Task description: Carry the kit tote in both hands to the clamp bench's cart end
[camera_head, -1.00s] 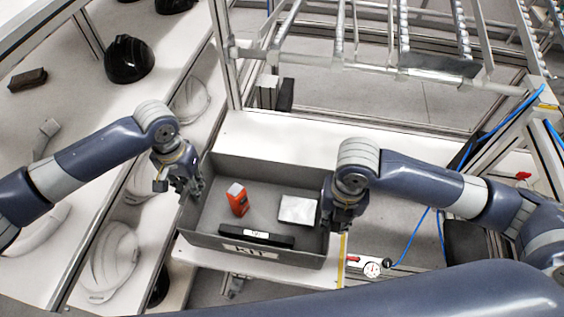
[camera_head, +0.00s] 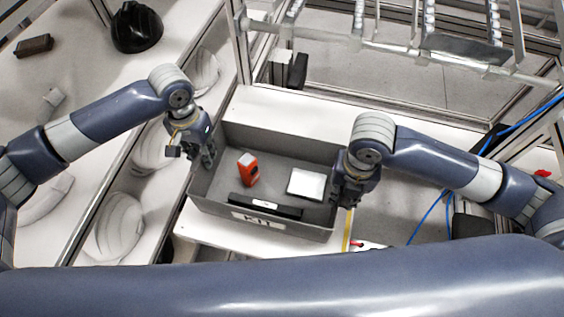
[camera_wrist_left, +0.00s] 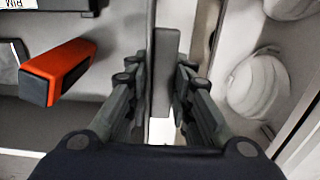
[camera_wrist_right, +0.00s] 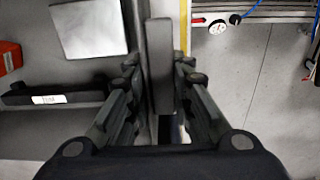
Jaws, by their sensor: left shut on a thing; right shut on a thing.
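The grey kit tote (camera_head: 318,230) has a KIT label on its near wall. It holds an orange-red block-shaped item (camera_head: 248,170), a white square item (camera_head: 306,184) and a long black piece (camera_head: 264,207). My left gripper (camera_head: 204,160) is shut on the tote's left wall; in the left wrist view the wall (camera_wrist_left: 165,75) stands between the fingers. My right gripper (camera_head: 347,190) is shut on the right wall, which shows between the fingers in the right wrist view (camera_wrist_right: 159,70). I cannot tell whether the tote touches the white surface around it.
A white bench surface (camera_head: 290,113) lies behind and under the tote. White helmet shells (camera_head: 115,225) sit along the left, with a black helmet (camera_head: 137,27) on the table at upper left. A metal roller rack (camera_head: 420,60) stands behind. A blue hose (camera_head: 430,208) hangs at right.

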